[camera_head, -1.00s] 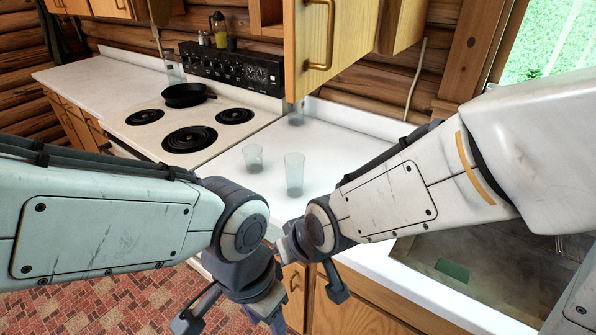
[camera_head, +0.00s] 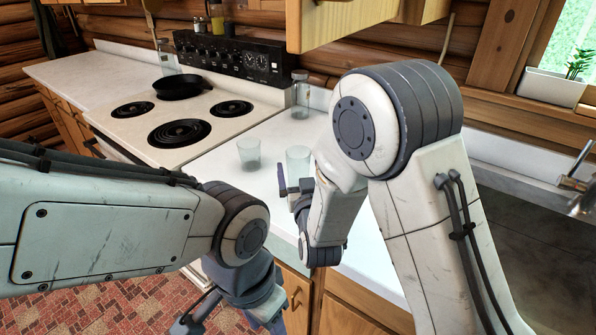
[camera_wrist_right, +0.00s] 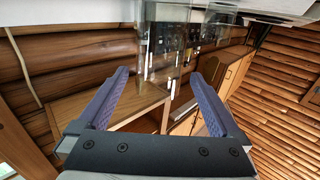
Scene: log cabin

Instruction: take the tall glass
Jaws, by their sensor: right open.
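The tall glass (camera_head: 298,158) is clear and stands upright on the white counter, right of a shorter clear glass (camera_head: 249,153). My right gripper (camera_head: 293,183) is at the tall glass's near side in the head view; its fingers and my arm hide the lower part and right edge. In the right wrist view the right gripper (camera_wrist_right: 165,68) is open, and clear glass (camera_wrist_right: 164,40) shows ahead between its fingertips. Nothing is gripped. My left gripper (camera_head: 232,310) hangs low in front of the counter, its fingers apart and empty.
A clear lidded jar (camera_head: 300,98) stands farther back on the counter (camera_head: 215,172). The stove (camera_head: 205,140) with a black pan (camera_head: 182,87) is at the left. The sink (camera_head: 510,200) is at the right. A wall cabinet (camera_head: 350,25) hangs above.

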